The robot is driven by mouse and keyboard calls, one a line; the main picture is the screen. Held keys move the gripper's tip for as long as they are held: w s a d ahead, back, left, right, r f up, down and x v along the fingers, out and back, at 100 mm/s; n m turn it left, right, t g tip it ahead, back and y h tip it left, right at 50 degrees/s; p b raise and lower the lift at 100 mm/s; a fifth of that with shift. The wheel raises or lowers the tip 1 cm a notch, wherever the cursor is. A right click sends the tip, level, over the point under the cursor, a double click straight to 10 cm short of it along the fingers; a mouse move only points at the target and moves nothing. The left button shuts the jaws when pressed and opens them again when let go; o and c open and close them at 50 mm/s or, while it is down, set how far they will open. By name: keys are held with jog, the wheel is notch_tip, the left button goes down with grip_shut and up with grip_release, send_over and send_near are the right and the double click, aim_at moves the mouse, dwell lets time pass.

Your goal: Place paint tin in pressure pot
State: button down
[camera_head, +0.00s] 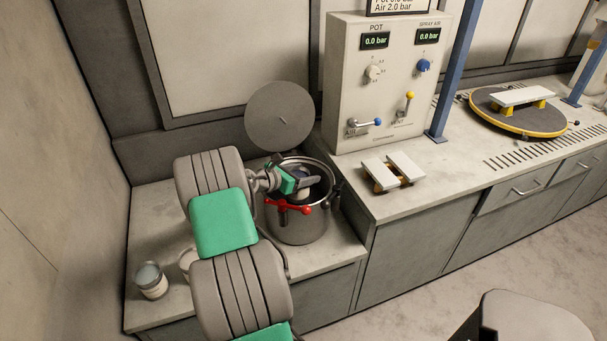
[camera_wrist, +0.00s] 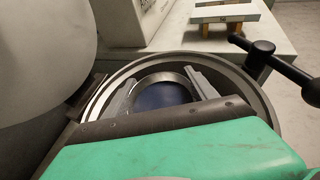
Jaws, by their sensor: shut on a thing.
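The pressure pot (camera_head: 300,230) is a round steel vessel on the low bench, with its disc lid (camera_head: 275,125) standing open behind it. My gripper (camera_head: 303,187) is at the pot's mouth, shut on the paint tin. In the wrist view the tin (camera_wrist: 162,96) shows a round rim and dark blue inside. It sits between my two grey fingers (camera_wrist: 160,90), within the ring of the pot rim (camera_wrist: 240,78). The tin's lower part is hidden, so I cannot tell whether it touches the pot's floor.
Another open tin (camera_head: 151,283) stands at the bench's left, with a pale one (camera_head: 186,262) partly behind my arm. Red and black clamp handles (camera_head: 288,207) ring the pot. A control panel (camera_head: 385,95) and a small white-topped stand (camera_head: 394,172) are on the higher counter to the right.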

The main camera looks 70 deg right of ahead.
jog(key=shift+f, duration=0.4)
jog(key=shift+f, duration=0.2)
jog(key=shift+c, duration=1.3)
grip_release()
jog(key=shift+r, duration=0.45)
jog(key=v, duration=1.2)
jog(key=shift+w+r, duration=0.1)
jog(key=shift+r, duration=0.1)
